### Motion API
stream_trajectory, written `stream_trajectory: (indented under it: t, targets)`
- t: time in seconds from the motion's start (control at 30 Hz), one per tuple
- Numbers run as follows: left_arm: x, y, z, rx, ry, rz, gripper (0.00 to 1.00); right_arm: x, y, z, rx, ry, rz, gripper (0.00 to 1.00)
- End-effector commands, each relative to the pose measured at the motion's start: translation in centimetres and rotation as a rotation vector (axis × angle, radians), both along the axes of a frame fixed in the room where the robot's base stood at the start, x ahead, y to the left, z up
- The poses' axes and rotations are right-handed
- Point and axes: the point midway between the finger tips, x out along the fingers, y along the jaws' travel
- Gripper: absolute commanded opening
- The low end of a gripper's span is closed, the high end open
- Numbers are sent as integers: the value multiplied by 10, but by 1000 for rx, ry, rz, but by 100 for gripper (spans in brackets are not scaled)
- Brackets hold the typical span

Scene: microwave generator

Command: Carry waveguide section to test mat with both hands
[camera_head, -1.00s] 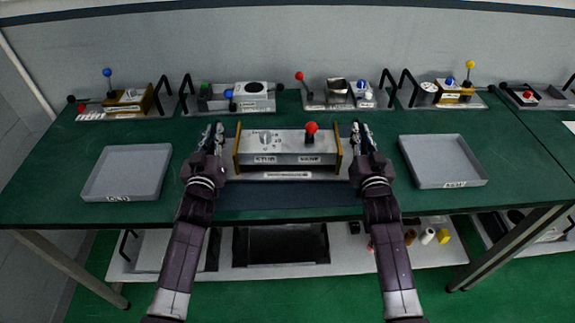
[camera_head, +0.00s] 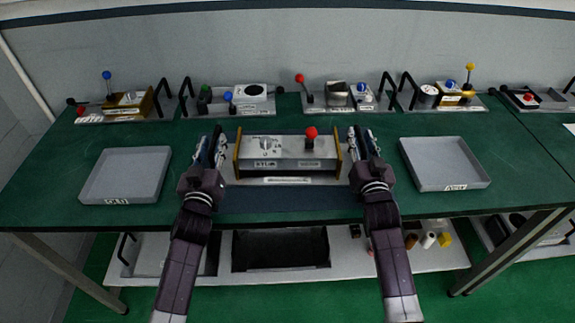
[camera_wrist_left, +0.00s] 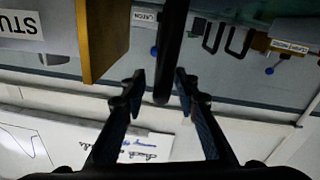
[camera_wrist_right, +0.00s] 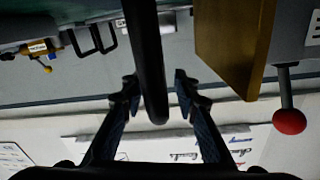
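The waveguide section (camera_head: 287,148) is a grey box with brass end plates, a silver knob and a red-ball lever. It sits upright on a light base plate over the dark test mat (camera_head: 290,203). My left gripper (camera_head: 210,146) is at its left end and my right gripper (camera_head: 366,146) at its right end. In the left wrist view, my fingers (camera_wrist_left: 160,85) are spread with a black handle bar (camera_wrist_left: 171,50) between them. The right wrist view shows the same, with spread fingers (camera_wrist_right: 155,85) and a bar (camera_wrist_right: 144,50). Gaps show beside both bars.
Grey trays stand at left (camera_head: 122,173) and right (camera_head: 440,165). Several other handled modules, including one with a blue-ball lever (camera_head: 228,96), line the back of the green table (camera_head: 45,185). A lower shelf (camera_head: 345,262) holds small parts.

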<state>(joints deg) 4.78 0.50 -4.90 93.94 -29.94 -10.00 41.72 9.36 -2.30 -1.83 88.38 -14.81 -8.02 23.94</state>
Motion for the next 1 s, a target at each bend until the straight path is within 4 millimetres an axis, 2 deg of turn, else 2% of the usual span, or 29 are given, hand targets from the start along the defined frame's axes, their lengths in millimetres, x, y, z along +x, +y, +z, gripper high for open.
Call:
stream_trajectory:
  t: [0.1, 0.3, 0.5, 0.77, 1.0]
  targets:
    - [-25, 0, -2, -1, 3, 0, 28, 0, 0, 0, 0, 0, 0, 28]
    - [-62, 0, -1, -1, 2, 1, 28, 0, 0, 0, 0, 0, 0, 28]
    - [-86, 0, -1, -1, 2, 1, 28, 0, 0, 0, 0, 0, 0, 28]
    - [-94, 0, 0, 0, 0, 1, 28, -8, 0, -1, 0, 1, 0, 28]
    - [-93, 0, 0, 0, 0, 0, 28, -46, 0, -1, 0, 2, 0, 28]
